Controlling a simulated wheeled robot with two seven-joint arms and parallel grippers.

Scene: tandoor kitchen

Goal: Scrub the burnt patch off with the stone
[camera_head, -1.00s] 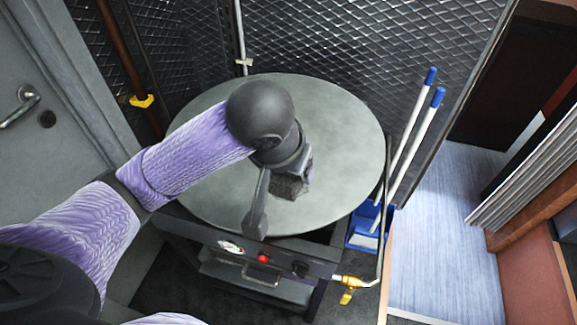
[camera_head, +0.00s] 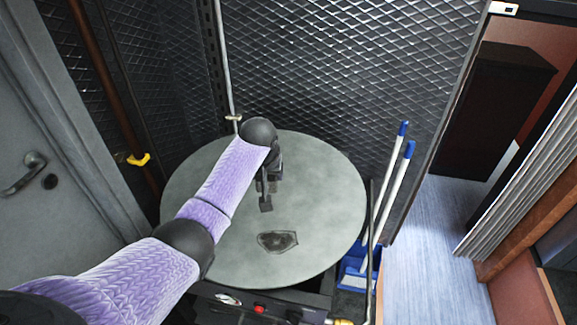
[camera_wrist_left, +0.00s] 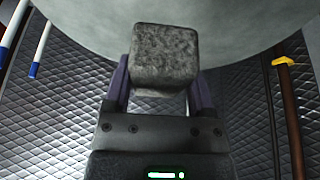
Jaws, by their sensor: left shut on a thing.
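The big round grey griddle plate (camera_head: 200,235) stands in the middle of the head view. The dark, irregular burnt patch (camera_head: 277,241) lies on its near half, in plain sight. My left gripper (camera_head: 268,188) is over the far middle of the plate, beyond the patch and apart from it. It is shut on the grey speckled block-shaped stone (camera_wrist_left: 165,58), which sits between the fingers in the left wrist view. In the head view the stone is mostly hidden by the gripper, and I cannot tell whether it touches the plate. My right gripper is out of view.
Dark quilted metal walls (camera_head: 330,60) close in the back. A grey door (camera_head: 45,180) and brown pipe (camera_head: 100,75) are at left. Open floor (camera_head: 430,255) lies at right.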

